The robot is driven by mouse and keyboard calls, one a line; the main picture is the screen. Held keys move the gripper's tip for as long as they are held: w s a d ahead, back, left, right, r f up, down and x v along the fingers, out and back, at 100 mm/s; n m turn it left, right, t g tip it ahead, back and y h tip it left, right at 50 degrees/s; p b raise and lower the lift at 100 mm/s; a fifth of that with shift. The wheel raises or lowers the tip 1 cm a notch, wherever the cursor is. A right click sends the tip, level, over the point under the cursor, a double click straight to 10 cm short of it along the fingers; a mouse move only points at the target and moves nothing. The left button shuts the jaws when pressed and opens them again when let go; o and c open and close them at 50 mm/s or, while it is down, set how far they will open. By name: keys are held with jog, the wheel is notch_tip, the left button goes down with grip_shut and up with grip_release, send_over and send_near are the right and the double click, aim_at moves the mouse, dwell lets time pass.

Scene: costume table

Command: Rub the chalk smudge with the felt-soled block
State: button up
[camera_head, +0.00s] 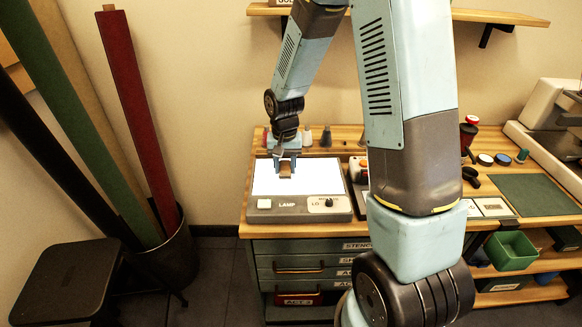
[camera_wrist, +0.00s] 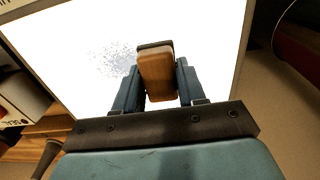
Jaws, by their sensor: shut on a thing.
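The felt-soled block (camera_wrist: 157,75) has a wooden body and a dark edge at its far end. My gripper (camera_wrist: 160,88) is shut on it, one finger on each side. In the head view my gripper (camera_head: 285,166) holds the block (camera_head: 285,171) over or on the lit white panel of the lamp box (camera_head: 275,208). I cannot tell whether the sole touches the panel. The chalk smudge (camera_wrist: 118,58) is a speckled grey-blue patch on the white panel in the wrist view, just left of the block. It cannot be made out in the head view.
The lamp box has a white button (camera_head: 264,204) and a dark knob (camera_head: 329,202) on its front. Small bottles (camera_head: 326,137) stand behind it. A green mat (camera_head: 533,195) lies at the right of the table. Fabric rolls stand in a bin (camera_head: 168,262) at left.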

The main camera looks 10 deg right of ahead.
jog(key=shift+w+a+f, duration=0.2)
jog(key=shift+a+f, duration=0.25)
jog(key=shift+a, duration=0.3)
notch_tip(320, 180, up, 2)
jog(key=shift+r, duration=2.95)
jog(key=shift+s+d, duration=0.1)
